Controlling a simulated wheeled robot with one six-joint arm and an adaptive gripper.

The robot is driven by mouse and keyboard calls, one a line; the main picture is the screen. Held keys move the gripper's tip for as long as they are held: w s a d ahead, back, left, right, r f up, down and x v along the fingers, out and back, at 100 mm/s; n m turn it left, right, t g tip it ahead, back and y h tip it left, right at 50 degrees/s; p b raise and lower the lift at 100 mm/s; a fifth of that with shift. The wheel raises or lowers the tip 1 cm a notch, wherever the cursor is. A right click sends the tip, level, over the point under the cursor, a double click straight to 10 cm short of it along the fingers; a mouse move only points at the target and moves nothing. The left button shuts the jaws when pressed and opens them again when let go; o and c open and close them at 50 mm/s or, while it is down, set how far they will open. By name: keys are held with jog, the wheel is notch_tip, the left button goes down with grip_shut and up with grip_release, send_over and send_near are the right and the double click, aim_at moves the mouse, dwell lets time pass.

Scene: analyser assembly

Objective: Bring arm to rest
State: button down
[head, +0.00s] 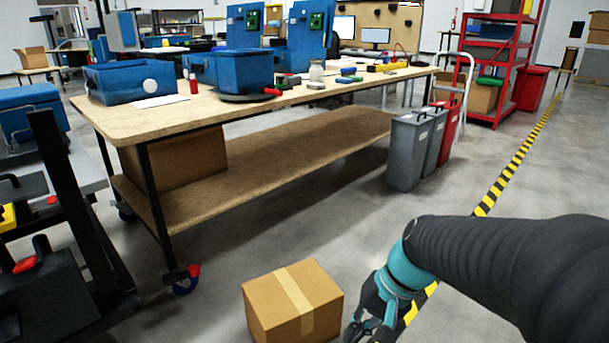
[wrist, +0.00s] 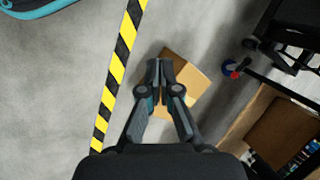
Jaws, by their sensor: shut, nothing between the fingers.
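My arm reaches in from the right edge of the head view, with a dark ribbed sleeve and a teal wrist. My gripper (head: 358,335) hangs low over the floor at the bottom of the head view, just right of a closed cardboard box. In the wrist view my gripper (wrist: 159,62) has its two fingertips together with nothing between them. The cardboard box (head: 290,301) stands on the floor. It also shows in the wrist view (wrist: 190,80), partly hidden behind the fingers. I cannot tell whether the fingers touch it.
A wooden workbench (head: 140,121) on castors with blue bins stands beyond the box. Grey waste bins (head: 404,152) stand at its right end. A yellow-black floor stripe (head: 514,147) runs along the right. A dark cart (head: 60,290) is at left. Floor between box and bins is clear.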

jog(key=s+d+r+n+t+h+p, duration=0.1)
jog(key=s+d+r+n+t+h, duration=0.2)
jog(key=r, duration=0.6)
jog(key=s+d+t+h, duration=0.2)
jog(key=s+d, duration=0.1)
jog(key=s, duration=0.1)
jog(key=shift+d+t+p, duration=0.3)
jog(key=shift+d+p, duration=0.1)
